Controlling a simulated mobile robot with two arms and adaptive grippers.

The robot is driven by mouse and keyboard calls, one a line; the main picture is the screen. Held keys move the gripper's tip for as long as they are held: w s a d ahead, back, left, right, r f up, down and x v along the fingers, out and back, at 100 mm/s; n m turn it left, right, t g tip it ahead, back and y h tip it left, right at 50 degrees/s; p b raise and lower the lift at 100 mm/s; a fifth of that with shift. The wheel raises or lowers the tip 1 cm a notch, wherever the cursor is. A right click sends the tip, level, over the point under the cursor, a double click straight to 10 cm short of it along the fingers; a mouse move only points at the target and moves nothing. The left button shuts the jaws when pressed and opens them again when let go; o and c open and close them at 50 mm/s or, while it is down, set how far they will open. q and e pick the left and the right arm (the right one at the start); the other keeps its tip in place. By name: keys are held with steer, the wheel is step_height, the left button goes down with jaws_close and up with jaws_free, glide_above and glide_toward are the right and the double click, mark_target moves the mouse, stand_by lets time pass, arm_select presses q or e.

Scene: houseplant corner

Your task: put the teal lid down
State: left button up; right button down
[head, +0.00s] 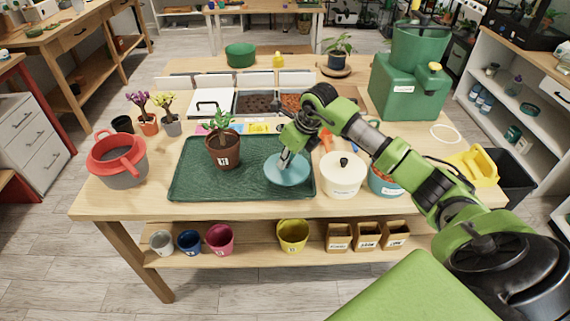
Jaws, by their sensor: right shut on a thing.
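The teal lid (289,174) is a round disc at the right end of the dark green tray (190,190). My right gripper (285,158) reaches in from the right and is shut on the middle of the lid from above. I cannot tell whether the lid touches the tray or hangs just above it. My left gripper is not in view.
A potted plant (224,148) stands on the tray, left of the lid. A white lidded pot (343,178) stands close right of it. A grey pot with a red rim (118,162) is at the far left. The tray's front left is bare.

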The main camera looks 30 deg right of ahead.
mark_target(288, 164)
steer(key=shift+w+f, duration=0.35)
steer(key=shift+f, duration=0.05)
step_height(288, 164, down, 3)
steer(key=shift+p, duration=0.85)
steer(key=shift+f+b, duration=0.3)
steer(key=c, duration=2)
jaws_free()
steer(key=shift+o, duration=0.2)
steer(key=shift+r, duration=0.1)
steer(key=shift+r, duration=0.2)
steer(key=b+v, duration=0.1)
steer(key=v, duration=1.1)
steer(key=shift+f, duration=0.15)
